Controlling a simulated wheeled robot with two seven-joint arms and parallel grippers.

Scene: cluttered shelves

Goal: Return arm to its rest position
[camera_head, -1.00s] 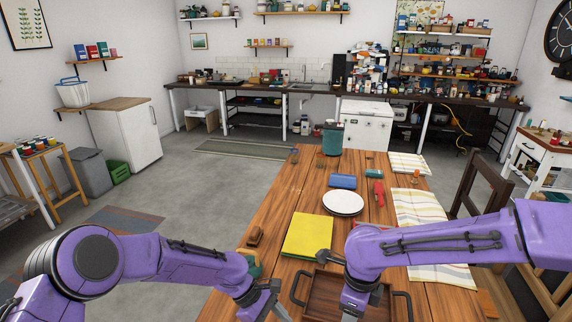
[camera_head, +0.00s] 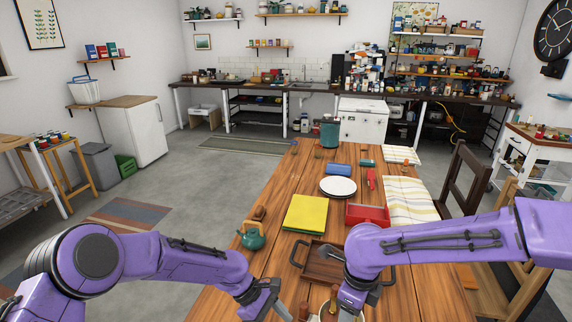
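My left purple arm reaches in from the left, and its gripper (camera_head: 268,302) is low over the near end of the wooden table (camera_head: 232,297). My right purple arm reaches in from the right, and its gripper (camera_head: 348,303) is at the bottom edge, in front of the wooden tray (camera_head: 318,268). The lower ends of both grippers are cut off or too small to read. I see no object clearly held in either one.
On the table are a teal teapot (camera_head: 251,236), yellow book (camera_head: 306,212), red box (camera_head: 367,214), white plate (camera_head: 338,187) and striped cloth (camera_head: 408,198). A dark chair (camera_head: 459,184) stands right of it. The grey floor at left is mostly open.

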